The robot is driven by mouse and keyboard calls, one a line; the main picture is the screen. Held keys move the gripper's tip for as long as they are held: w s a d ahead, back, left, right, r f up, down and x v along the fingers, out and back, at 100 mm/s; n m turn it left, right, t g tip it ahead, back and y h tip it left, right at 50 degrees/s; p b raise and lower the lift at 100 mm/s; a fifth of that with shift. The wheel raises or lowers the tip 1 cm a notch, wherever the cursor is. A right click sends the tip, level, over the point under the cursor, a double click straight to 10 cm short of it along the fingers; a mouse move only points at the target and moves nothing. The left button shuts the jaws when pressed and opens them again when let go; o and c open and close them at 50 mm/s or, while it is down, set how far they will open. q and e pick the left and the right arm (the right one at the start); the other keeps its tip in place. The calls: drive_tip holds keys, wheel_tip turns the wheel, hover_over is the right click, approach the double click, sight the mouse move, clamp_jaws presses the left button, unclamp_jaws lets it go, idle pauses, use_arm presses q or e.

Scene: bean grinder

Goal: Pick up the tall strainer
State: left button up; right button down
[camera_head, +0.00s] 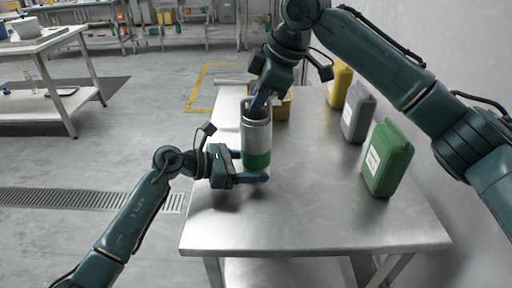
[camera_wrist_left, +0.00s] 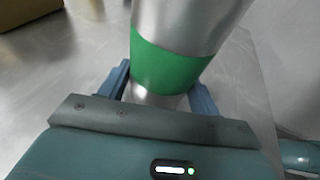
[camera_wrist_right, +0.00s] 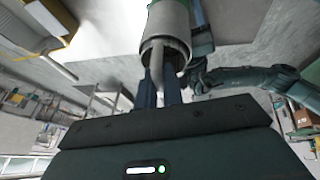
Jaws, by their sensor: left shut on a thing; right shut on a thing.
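The tall strainer (camera_head: 257,138) is a metal cylinder with a green band near its lower end. It stands about upright over the front left of the steel table. My left gripper (camera_head: 254,165) is shut around its lower part, and the left wrist view shows a finger on each side of the strainer (camera_wrist_left: 175,62). My right gripper (camera_head: 258,103) comes down from above and is shut on a curved handle (camera_wrist_right: 157,60) at the strainer's open top. Whether the strainer's base touches the table is hard to tell.
On the table (camera_head: 330,225), a green canister (camera_head: 387,158), a grey canister (camera_head: 357,112) and a yellow canister (camera_head: 340,83) stand along the right side by the wall. A yellow container (camera_head: 284,106) is behind the strainer. The table's front is clear.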

drive_tip(key=shift+r, duration=0.2)
idle(0.3)
use_arm(q)
drive_tip(key=shift+f, duration=0.1)
use_arm(e)
wheel_tip(320, 180, up, 18)
drive_tip(key=shift+f, duration=0.15)
use_arm(q)
drive_tip(key=o, duration=0.8)
drive_tip(key=shift+o, duration=0.2)
